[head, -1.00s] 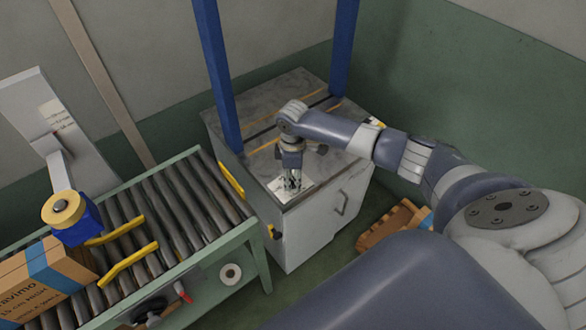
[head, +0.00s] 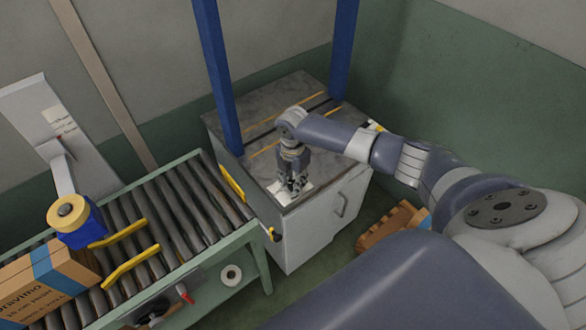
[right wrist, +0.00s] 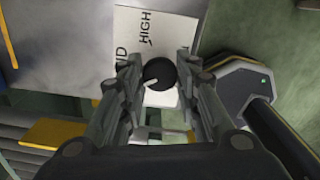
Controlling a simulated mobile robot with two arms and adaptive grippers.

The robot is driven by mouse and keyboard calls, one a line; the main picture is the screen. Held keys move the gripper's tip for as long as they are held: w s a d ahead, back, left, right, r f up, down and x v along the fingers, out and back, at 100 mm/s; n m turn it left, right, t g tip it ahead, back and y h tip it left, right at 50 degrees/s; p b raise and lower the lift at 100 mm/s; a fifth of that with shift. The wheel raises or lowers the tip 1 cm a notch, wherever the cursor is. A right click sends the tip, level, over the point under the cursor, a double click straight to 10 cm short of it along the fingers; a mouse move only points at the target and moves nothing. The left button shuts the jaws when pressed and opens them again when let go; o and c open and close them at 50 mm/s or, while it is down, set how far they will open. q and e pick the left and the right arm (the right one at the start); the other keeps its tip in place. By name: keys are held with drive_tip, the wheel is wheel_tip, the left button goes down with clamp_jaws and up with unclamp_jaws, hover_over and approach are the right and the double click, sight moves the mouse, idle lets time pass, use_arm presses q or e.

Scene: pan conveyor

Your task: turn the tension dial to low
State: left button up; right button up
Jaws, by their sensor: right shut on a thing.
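The tension dial (right wrist: 160,73) is a round black knob with a white pointer line, seen in the right wrist view. Its line points toward the lower left of that picture. It sits on a white label plate (right wrist: 178,28) printed with HIGH and, partly covered, what looks like MID; no LOW marking is readable. My right gripper (right wrist: 160,68) is shut on the dial, one finger on each side. In the head view my right gripper (head: 293,189) points down at the front corner of the cabinet top, over the white plate (head: 304,190), and hides the dial. My left gripper is not in view.
The grey cabinet (head: 320,225) has blue posts (head: 217,75) rising beside it. A roller conveyor (head: 185,205) stands at left with a cardboard box (head: 30,285) and a blue-and-yellow tape head (head: 78,222). A wooden pallet (head: 390,232) lies on the floor at right.

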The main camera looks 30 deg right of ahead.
drive_tip(key=n, duration=0.4)
drive_tip(key=shift+n, duration=0.4)
idle(0.4)
drive_tip(key=o, duration=1.1)
wheel_tip(320, 180, up, 12)
drive_tip(key=shift+r, duration=0.1)
